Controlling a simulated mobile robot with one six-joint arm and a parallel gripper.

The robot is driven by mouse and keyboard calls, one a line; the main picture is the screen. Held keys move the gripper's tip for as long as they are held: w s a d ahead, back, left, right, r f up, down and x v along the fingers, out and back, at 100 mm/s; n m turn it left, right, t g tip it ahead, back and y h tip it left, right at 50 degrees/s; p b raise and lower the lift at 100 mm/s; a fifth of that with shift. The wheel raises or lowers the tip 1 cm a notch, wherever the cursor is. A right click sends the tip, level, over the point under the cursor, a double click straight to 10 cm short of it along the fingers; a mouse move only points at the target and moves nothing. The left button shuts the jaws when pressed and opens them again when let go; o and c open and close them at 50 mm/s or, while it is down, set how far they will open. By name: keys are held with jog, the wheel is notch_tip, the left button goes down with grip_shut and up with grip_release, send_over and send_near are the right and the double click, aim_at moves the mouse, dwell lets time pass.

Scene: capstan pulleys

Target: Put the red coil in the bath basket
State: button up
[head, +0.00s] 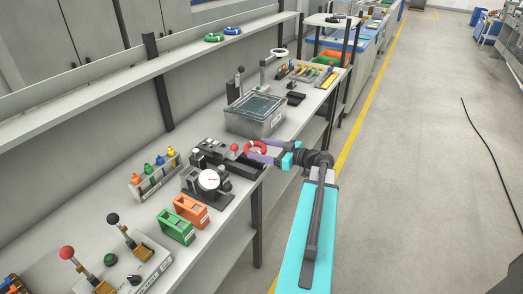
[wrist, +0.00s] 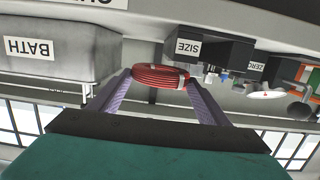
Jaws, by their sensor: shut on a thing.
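The red coil (wrist: 160,76) is between the two purple fingers of my gripper (wrist: 155,82) in the wrist view, and the fingers are shut on it. In the head view the red coil (head: 256,148) shows at the tips of my gripper (head: 256,151), at the front edge of the bench. The bath (head: 256,115) is a grey box on the bench, just behind and beyond the coil. It holds a dark basket-like grid (head: 258,104) under a clear-looking surface. In the wrist view the bath (wrist: 60,55) is at left, upside down, with its label showing.
A gauge device with a white dial (head: 209,180) stands nearer on the bench, left of my gripper. Orange (head: 191,210) and green (head: 177,226) blocks stand in front of it. A shelf (head: 140,70) runs above the bench.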

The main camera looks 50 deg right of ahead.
jog(key=shift+f+b, duration=0.4)
jog(key=shift+b, duration=0.3)
jog(key=o, duration=1.1)
jog(key=shift+c, duration=0.2)
jog(key=shift+r+p, duration=0.35)
jog(key=shift+p, duration=0.25)
jog(key=shift+r+p, duration=0.4)
jog(key=shift+p, duration=0.35)
jog(key=shift+s+d+f, duration=0.1)
jog(key=shift+s+f, duration=0.05)
jog(key=shift+s, duration=0.15)
jog(key=b+v, duration=0.3)
jog(key=v, duration=0.8)
jog(key=shift+s+b, duration=0.25)
jog(key=shift+b, duration=0.05)
